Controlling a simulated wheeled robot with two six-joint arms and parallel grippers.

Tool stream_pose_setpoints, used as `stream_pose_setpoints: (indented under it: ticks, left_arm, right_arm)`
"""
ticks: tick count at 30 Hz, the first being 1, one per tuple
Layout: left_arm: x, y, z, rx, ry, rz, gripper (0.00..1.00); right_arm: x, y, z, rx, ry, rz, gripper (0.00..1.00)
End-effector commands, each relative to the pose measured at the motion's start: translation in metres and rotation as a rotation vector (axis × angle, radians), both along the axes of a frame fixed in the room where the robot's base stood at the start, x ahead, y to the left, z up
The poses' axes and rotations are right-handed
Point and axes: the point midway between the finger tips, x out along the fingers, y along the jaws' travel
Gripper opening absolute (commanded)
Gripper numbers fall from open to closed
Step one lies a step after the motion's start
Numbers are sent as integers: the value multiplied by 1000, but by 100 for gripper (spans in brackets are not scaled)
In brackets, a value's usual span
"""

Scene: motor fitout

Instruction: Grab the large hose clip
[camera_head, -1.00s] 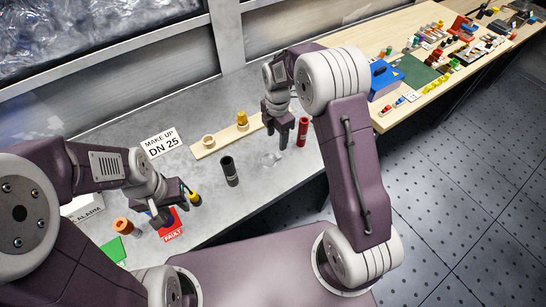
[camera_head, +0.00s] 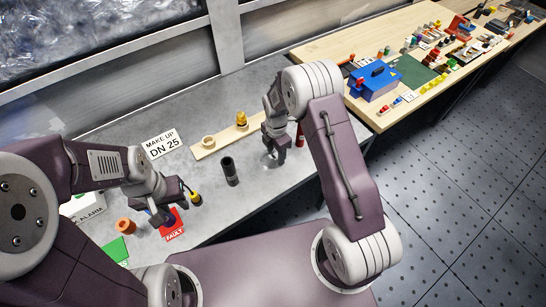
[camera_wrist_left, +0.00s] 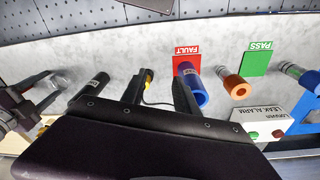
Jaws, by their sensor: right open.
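A faint silvery ring-like thing, probably the large hose clip (camera_head: 268,160), lies on the grey bench at the tips of my right gripper (camera_head: 275,156). It is small and partly covered, so its exact outline is unclear; a silvery shape also shows beside the right gripper in the left wrist view (camera_wrist_left: 62,78). My right gripper is open and points down over it; I cannot tell whether they touch. My left gripper (camera_head: 168,208) hovers near the red FAULT card. In the left wrist view its fingers (camera_wrist_left: 157,95) are apart, with a yellow-handled tool (camera_wrist_left: 149,77) seen between them.
A black tube (camera_head: 230,172) stands left of the right gripper. A red tube (camera_head: 300,138) is partly hidden behind that gripper. A wooden strip (camera_head: 222,140) with fittings lies behind.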

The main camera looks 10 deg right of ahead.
Motion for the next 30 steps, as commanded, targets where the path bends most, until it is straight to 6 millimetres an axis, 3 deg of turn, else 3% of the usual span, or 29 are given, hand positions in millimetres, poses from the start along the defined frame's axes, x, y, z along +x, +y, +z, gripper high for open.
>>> stream_pose_setpoints:
  ticks: [2, 7, 19, 26, 30]
  left_arm:
    - [0, 0, 0, 0, 0, 0, 36]
    - [0, 0, 0, 0, 0, 0, 36]
    - [0, 0, -2, 0, 0, 0, 36]
    - [0, 0, -8, 0, 0, 0, 36]
    - [0, 0, -13, 0, 0, 0, 36]
  right_arm:
    - [0, 0, 0, 0, 0, 0, 49]
    - [0, 0, 0, 0, 0, 0, 1]
    - [0, 0, 5, 0, -1, 0, 0]
    - [1, 0, 40, 0, -4, 0, 0]
    - [-27, -14, 58, 0, -2, -3, 0]
